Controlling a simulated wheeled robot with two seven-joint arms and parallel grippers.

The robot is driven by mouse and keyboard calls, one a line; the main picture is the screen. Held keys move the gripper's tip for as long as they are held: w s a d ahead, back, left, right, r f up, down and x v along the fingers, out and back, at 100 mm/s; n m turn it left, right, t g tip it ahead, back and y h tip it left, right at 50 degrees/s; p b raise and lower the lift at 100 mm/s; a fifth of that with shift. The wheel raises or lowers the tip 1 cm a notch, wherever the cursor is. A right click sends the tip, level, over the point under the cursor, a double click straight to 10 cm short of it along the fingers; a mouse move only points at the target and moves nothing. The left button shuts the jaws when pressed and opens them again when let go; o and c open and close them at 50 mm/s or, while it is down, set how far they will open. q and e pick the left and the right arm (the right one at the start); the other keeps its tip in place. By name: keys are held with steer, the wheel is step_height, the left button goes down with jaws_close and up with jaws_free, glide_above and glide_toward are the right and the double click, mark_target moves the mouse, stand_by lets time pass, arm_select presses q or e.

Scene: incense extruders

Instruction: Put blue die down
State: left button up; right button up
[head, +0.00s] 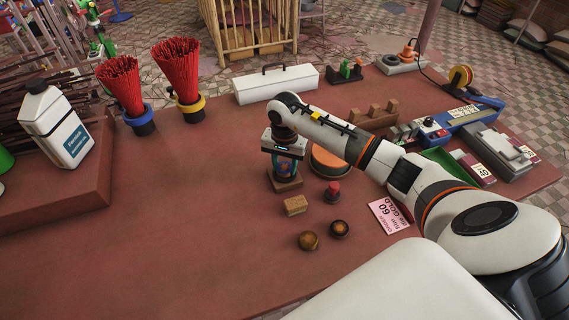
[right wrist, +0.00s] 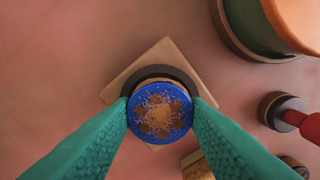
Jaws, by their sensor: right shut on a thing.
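The blue die (right wrist: 160,112) is a round blue disc with a speckled tan and brown face. It also shows as a bit of blue in the head view (head: 287,168). My right gripper (head: 286,166) is shut on it, with its teal fingers on both sides in the right wrist view (right wrist: 160,115). The die is over a square wooden base with a dark ring (right wrist: 185,65), which stands on the table in the head view (head: 286,184). I cannot tell whether the die touches the base. My left gripper is out of view.
An orange-topped round tub (head: 327,161) stands close behind to the right. A red-knobbed piece (head: 332,191), a tan block (head: 295,205), and two round dark pieces (head: 309,240) (head: 340,229) lie in front. A pink card (head: 388,216) lies right.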

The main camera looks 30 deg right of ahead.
mark_target(285, 167)
steer(key=o, duration=1.1)
steer(key=shift+r, duration=0.1)
steer(key=shift+r+p, duration=0.2)
steer(key=shift+p, duration=0.15)
steer(key=shift+r+p, duration=0.45)
steer(key=shift+p, duration=0.05)
step_height(285, 167, up, 12)
steer(key=b, duration=0.3)
steer(key=shift+f+b, duration=0.1)
steer(key=shift+b, duration=0.2)
